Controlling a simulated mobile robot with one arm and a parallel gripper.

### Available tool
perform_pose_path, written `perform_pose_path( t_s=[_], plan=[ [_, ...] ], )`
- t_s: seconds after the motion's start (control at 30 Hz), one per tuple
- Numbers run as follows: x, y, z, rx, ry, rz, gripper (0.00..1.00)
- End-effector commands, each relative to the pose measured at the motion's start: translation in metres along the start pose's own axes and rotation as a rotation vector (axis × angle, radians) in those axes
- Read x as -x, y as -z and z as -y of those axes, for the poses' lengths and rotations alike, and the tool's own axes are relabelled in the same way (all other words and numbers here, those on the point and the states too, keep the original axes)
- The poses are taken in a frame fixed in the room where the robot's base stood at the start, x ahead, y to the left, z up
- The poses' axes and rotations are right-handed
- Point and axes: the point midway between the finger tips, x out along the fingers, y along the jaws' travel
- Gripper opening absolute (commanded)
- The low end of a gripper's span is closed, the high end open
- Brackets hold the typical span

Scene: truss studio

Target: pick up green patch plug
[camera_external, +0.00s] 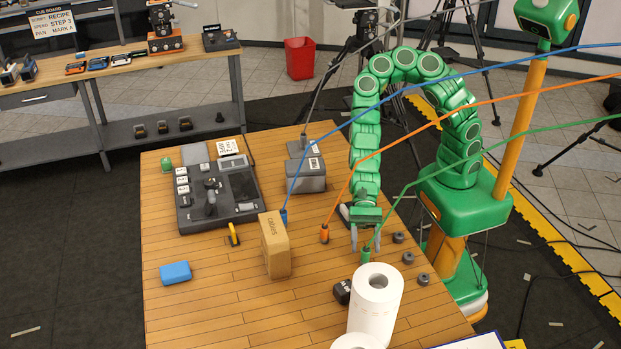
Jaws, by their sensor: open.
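The green patch plug (366,255) stands on the wooden table (215,290), near its right side, with a green cable rising from it to the upper right. My gripper (365,242) points down just above the plug. Its grey fingers are apart, one on each side of the plug's upper end or cable as seen from here. I cannot tell whether they touch it. An orange plug (324,234) and a blue plug (283,216), each with its own cable, are to the left.
Paper towel rolls (374,305) stand close in front of the plug, with a small black block (342,291) beside them. Several grey round pieces (409,258) lie to the right. A cardboard box (276,246) and a control console (217,190) are left. Cables cross around my arm.

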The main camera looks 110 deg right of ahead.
Motion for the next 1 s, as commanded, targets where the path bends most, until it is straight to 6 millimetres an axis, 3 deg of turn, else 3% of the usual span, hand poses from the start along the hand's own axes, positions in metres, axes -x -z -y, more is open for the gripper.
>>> perform_pose_path(
  t_s=[0.7, 1.0],
  plan=[
    [-0.052, -0.002, 0.002, 0.000, -0.001, -0.001, 0.57],
    [-0.055, -0.002, 0.002, 0.001, 0.000, -0.001, 0.57]
  ],
)
